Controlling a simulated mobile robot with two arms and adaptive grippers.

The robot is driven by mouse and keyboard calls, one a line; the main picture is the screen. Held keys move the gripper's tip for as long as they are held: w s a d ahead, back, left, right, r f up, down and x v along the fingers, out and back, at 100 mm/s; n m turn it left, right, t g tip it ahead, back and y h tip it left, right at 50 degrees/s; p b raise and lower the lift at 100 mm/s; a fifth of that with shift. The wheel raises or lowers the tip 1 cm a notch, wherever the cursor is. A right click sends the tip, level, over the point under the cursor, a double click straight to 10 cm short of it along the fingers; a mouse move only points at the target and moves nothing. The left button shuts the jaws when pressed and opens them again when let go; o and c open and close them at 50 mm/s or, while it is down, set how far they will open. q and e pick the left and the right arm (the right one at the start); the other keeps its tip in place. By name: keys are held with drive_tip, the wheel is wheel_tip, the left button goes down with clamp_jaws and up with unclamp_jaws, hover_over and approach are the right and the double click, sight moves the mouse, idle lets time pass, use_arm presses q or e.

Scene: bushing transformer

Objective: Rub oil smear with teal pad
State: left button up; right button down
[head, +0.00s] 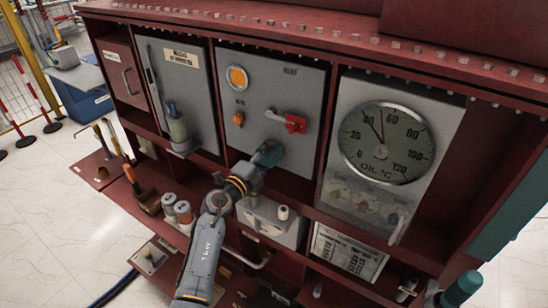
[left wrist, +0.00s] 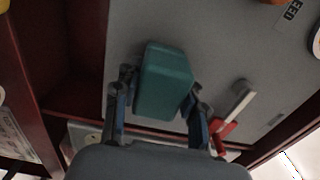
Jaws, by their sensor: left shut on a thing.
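My left gripper (head: 258,166) is in front of the lower part of the grey middle panel (head: 285,87), left of and below the red switch handle. In the left wrist view the gripper (left wrist: 158,98) is shut on the teal pad (left wrist: 165,75), a block held between its two fingers. The pad also shows small and dark in the head view (head: 269,152), close to the panel face. I cannot tell whether it touches the panel. I cannot make out an oil smear; the pad and gripper hide part of the panel. My right gripper is not in view.
The red switch handle (head: 296,123) sticks out near the pad. A large oil gauge (head: 386,143) is to the right. A grey box (head: 273,222) with a white knob is below the gripper. Cans (head: 183,212) and upright tools (head: 113,137) stand at the left.

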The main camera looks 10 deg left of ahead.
sight(257, 151)
use_arm(q)
drive_tip(key=shift+w+a, duration=0.25)
drive_tip(key=shift+a, duration=0.35)
drive_tip(key=shift+w+a, duration=0.2)
drive_tip(key=shift+a, duration=0.45)
drive_tip(key=shift+w+a, duration=0.25)
drive_tip(key=shift+a, duration=0.35)
drive_tip(key=shift+s, duration=0.1)
drive_tip(key=shift+v, duration=2.95)
drive_tip(key=shift+s+f, duration=0.1)
drive_tip(key=v, duration=0.3)
